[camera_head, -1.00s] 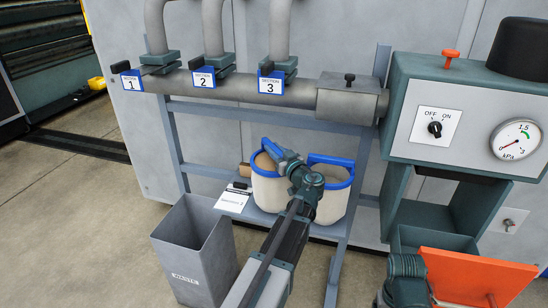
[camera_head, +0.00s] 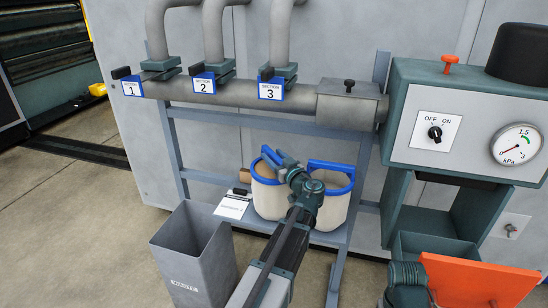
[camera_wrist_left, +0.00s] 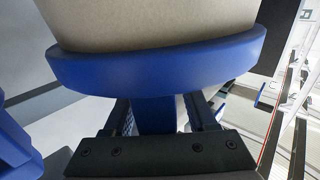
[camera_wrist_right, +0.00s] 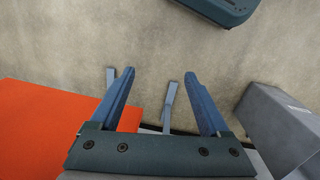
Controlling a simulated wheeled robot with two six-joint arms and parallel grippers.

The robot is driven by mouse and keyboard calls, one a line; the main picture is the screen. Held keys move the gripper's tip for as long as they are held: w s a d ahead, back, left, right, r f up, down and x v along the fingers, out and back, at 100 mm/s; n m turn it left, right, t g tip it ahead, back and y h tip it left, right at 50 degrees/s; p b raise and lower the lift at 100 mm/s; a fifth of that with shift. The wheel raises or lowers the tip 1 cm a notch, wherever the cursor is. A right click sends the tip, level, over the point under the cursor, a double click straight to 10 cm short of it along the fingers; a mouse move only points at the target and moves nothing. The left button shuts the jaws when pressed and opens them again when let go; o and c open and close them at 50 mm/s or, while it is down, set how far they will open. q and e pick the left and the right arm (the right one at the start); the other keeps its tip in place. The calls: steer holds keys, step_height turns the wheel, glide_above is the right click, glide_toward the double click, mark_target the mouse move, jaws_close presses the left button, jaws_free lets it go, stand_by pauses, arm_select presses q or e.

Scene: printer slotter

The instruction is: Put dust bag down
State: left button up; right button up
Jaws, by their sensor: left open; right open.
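Two cream dust bags with blue rims, the left one (camera_head: 268,200) and the right one (camera_head: 332,210), stand upright side by side on the low shelf (camera_head: 318,238). My left gripper (camera_head: 288,163) is at the rims of the bags, its arm covering part of both. In the left wrist view a bag's blue rim (camera_wrist_left: 160,70) is close, and its blue tab (camera_wrist_left: 153,112) lies between the open fingers of the left gripper (camera_wrist_left: 160,110). I cannot tell whether they touch it. My right gripper (camera_wrist_right: 155,95) is open and empty above the floor.
A grey waste bin (camera_head: 190,260) stands front left of the shelf; a paper (camera_head: 233,205) lies left of the bags. Pipes with section labels (camera_head: 204,83) run above. The switch and gauge unit (camera_head: 465,130) is right, with an orange panel (camera_head: 480,280) below.

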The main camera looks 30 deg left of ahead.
arm_select(q)
steer(key=v, duration=1.2)
steer(key=s+d+f+m+g+h, duration=0.35)
steer(key=s+d+f, duration=0.2)
steer(key=f, duration=0.25)
steer(key=s+d+f+m+g+h, duration=0.2)
steer(key=s+d+f+m+h, duration=0.3)
steer(key=f, duration=0.4)
steer(key=s+d+f+m+g+h, duration=0.2)
steer(key=s+d+m, duration=0.1)
steer(key=s+d, duration=0.2)
steer(key=s+d+f+m+g+h, duration=0.2)
steer(key=s+d+f+m+h, duration=0.1)
steer(key=d, duration=0.7)
steer(key=shift+s+m+h, duration=0.35)
steer(key=shift+s+m, duration=0.2)
steer(key=shift+s, duration=0.65)
steer(key=shift+d, duration=0.15)
step_height(320, 180, up, 13)
steer(key=p, duration=1.3)
steer(key=shift+r, duration=0.2)
